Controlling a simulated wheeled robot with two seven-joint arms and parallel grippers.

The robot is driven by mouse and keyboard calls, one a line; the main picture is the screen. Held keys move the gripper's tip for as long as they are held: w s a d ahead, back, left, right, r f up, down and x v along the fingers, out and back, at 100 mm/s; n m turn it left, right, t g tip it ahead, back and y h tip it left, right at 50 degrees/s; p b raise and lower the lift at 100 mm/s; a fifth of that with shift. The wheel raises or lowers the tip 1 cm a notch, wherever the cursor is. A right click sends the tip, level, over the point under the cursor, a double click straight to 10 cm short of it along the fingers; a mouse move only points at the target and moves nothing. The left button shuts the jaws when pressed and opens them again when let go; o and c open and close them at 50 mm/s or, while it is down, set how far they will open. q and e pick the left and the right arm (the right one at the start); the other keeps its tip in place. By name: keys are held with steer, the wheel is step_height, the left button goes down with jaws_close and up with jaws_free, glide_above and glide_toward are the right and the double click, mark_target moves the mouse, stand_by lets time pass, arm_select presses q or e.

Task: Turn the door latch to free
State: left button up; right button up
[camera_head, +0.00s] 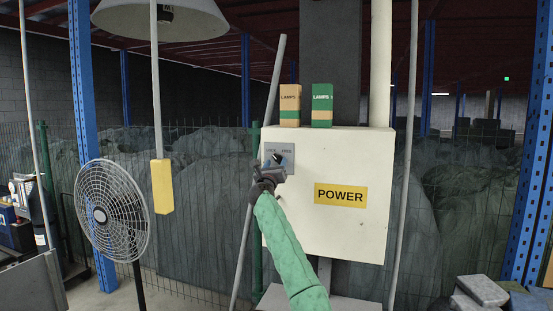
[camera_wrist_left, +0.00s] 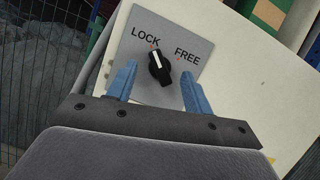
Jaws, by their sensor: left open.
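The door latch is a black knob (camera_wrist_left: 158,66) with a white pointer line, on a grey plate (camera_wrist_left: 185,28) marked LOCK and FREE. The pointer is toward the LOCK mark. In the head view the knob (camera_head: 278,158) sits at the upper left of the cream POWER cabinet (camera_head: 345,235). My left gripper (camera_wrist_left: 159,74) is open, and its two blue fingers appear on either side of the knob in the left wrist view. I cannot tell whether they touch it. In the head view the left gripper (camera_head: 271,171) is just below the knob and covers the plate's lower part. My right gripper is not in view.
An orange box (camera_head: 289,108) and a green box (camera_head: 322,106) stand on top of the cabinet. A yellow pendant (camera_head: 162,187) hangs at left, near a standing fan (camera_head: 110,210). A slanted grey pole (camera_head: 272,85) passes left of the cabinet.

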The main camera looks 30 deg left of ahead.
arm_select(q)
steer(key=shift+w+a+r, duration=0.2)
steer(key=shift+w+r, duration=0.05)
steer(key=shift+w, duration=0.3)
